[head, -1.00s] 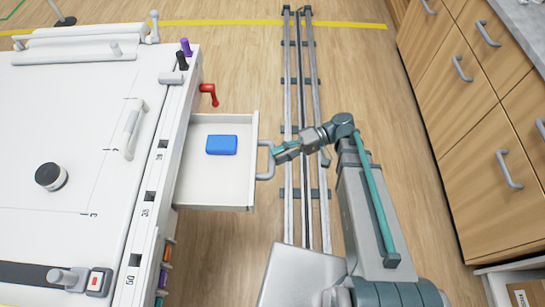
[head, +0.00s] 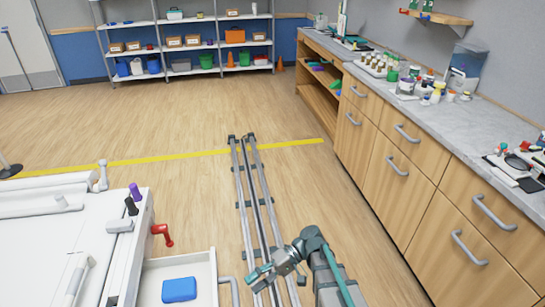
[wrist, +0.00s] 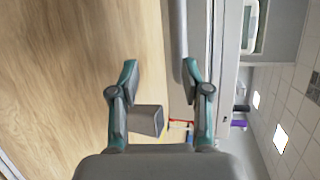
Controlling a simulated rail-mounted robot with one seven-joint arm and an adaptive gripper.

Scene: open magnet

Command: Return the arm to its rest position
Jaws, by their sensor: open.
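My gripper (head: 259,277) is low in the head view, just right of the open drawer's handle (head: 230,287), with a small gap between them. In the wrist view its two fingers (wrist: 160,75) are spread apart with nothing held between them. The drawer (head: 207,262) is pulled out from the white patient table (head: 60,225). A blue box (head: 179,290) lies inside the drawer. My arm folds back to the lower right of the head view, and its lower part is cut off by the frame.
The floor rail (head: 255,190) runs ahead beside the table. A red crank (head: 162,235) sticks out above the drawer. Wooden cabinets (head: 395,190) with a cluttered counter line the right. Shelves (head: 190,45) stand at the back. The floor (head: 180,125) between is clear.

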